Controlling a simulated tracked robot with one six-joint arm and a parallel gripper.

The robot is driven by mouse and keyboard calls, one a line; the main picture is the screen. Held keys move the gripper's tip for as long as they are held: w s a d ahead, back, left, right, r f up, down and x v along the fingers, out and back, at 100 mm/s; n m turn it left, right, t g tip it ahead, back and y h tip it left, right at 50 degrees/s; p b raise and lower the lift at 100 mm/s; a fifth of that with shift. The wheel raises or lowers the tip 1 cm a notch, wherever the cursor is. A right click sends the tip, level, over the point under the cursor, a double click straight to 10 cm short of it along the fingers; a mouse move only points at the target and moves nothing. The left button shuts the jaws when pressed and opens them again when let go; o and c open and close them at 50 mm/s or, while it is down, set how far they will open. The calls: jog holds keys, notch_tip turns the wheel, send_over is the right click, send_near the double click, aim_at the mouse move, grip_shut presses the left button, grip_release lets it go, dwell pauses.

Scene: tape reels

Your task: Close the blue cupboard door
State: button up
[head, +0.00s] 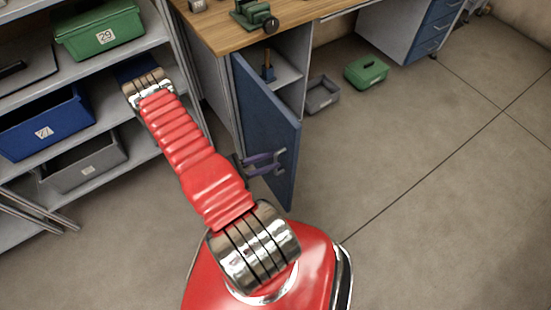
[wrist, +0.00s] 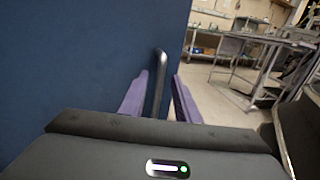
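The blue cupboard door (head: 268,115) stands open under the workbench in the head view, and the inside of the cupboard (head: 288,70) shows behind it. In the wrist view the door (wrist: 80,60) fills the left half. Its upright metal handle (wrist: 158,85) stands between the two purple fingers of my gripper (wrist: 161,76). The fingers are apart, with a gap at least on the right of the handle; the left finger is close to it. In the head view my gripper (head: 266,161) is at the door's lower part, near its free edge.
A shelf with a green bin (head: 98,30), a blue bin (head: 45,122) and a grey bin (head: 85,165) stands at the left. A grey crate (head: 322,94) and a green toolbox (head: 367,72) lie on the floor behind the door. The floor at right is clear.

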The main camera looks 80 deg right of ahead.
jog(key=shift+x, duration=1.3)
jog(key=shift+c, duration=0.2)
grip_shut()
